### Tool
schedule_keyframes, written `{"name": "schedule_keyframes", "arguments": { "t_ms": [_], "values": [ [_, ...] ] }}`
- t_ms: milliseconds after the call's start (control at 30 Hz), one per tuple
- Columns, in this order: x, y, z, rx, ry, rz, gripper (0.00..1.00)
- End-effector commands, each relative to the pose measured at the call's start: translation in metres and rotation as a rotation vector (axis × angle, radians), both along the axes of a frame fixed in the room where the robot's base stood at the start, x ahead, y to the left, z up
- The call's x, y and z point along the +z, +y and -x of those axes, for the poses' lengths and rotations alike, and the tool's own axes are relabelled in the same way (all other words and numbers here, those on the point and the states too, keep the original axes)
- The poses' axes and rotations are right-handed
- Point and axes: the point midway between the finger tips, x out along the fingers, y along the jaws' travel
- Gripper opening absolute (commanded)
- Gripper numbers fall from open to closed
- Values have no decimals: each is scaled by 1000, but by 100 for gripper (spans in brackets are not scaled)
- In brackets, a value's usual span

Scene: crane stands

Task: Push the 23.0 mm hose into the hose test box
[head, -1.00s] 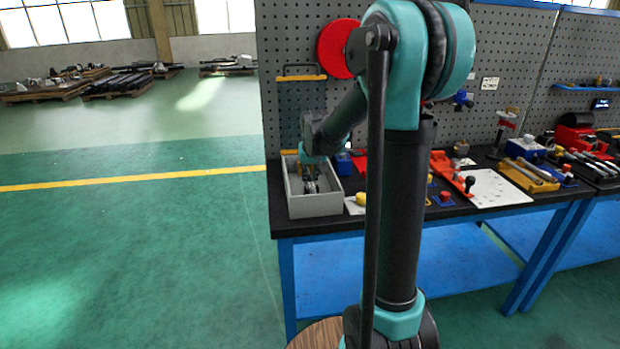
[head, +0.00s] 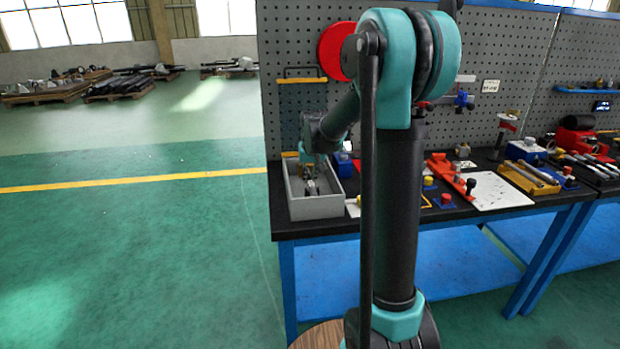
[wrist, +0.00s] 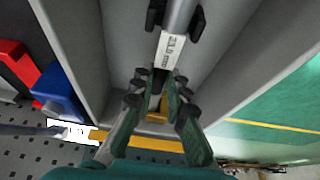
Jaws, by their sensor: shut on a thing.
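The hose (wrist: 173,45) is a light grey tube with a printed label that seems to read 23.0 mm. My gripper (wrist: 160,88) is shut on the labelled end of it in the wrist view. The hose runs away from the fingers toward the top edge, between dark clamp-like parts (wrist: 155,12). The light grey open box (head: 318,208) stands at the left end of the bench, and my gripper (head: 311,187) is down inside its walls. I take this box as the hose test box. The hose's far end is out of frame, so its seating cannot be told.
A blue block (head: 343,166) stands right behind the box, with a red part beside it. The black benchtop (head: 470,208) holds a white board (head: 490,190) and a yellow tray (head: 528,178). The pegboard (head: 300,110) rises behind.

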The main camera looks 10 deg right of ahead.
Motion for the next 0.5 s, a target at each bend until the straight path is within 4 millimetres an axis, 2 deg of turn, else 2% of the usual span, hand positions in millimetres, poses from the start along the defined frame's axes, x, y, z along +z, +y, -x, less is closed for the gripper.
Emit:
{"name": "schedule_keyframes", "arguments": {
  "t_ms": [500],
  "values": [
    [0,0,-5,0,0,0,0]
  ]
}}
